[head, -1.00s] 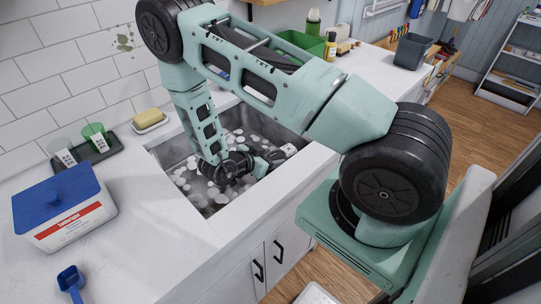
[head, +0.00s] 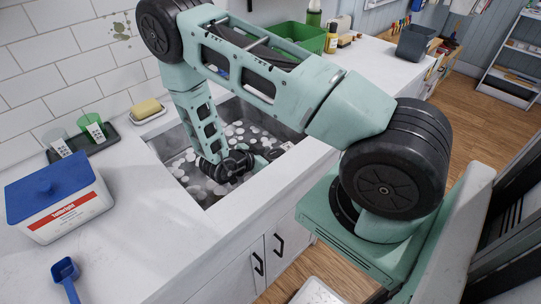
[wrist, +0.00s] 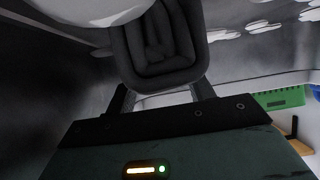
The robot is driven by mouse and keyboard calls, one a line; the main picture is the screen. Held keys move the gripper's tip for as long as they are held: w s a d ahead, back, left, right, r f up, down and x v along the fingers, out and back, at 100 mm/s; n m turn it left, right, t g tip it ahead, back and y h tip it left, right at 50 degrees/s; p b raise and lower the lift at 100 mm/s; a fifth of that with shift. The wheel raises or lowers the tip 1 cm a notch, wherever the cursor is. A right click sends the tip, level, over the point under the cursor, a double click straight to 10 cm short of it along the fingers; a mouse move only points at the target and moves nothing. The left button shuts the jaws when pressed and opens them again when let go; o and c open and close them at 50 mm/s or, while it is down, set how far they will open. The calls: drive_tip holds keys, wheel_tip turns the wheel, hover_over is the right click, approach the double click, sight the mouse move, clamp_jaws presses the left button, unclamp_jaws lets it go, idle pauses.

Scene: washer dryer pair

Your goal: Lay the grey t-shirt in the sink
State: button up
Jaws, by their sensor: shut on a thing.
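The sink (head: 172,150) is a grey metal basin set in the white counter, holding water with white foam patches. My gripper (head: 262,163) is down inside it, pointing toward the right end. In the wrist view, a dark ribbed finger pad of my gripper (wrist: 155,48) fills the top middle. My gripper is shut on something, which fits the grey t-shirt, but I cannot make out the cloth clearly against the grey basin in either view. My wrist hides part of the basin.
A blue-lidded tub (head: 60,202) and blue scoop (head: 66,278) stand left on the counter. Two cups on a dark tray (head: 110,136) and a yellow sponge (head: 148,108) sit behind the sink. A green basket (head: 308,36) and bottle (head: 331,40) stand beyond it.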

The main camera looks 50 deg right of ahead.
drive_tip(key=o, duration=0.9)
drive_tip(key=shift+c, duration=0.2)
drive_tip(key=shift+a, duration=0.1)
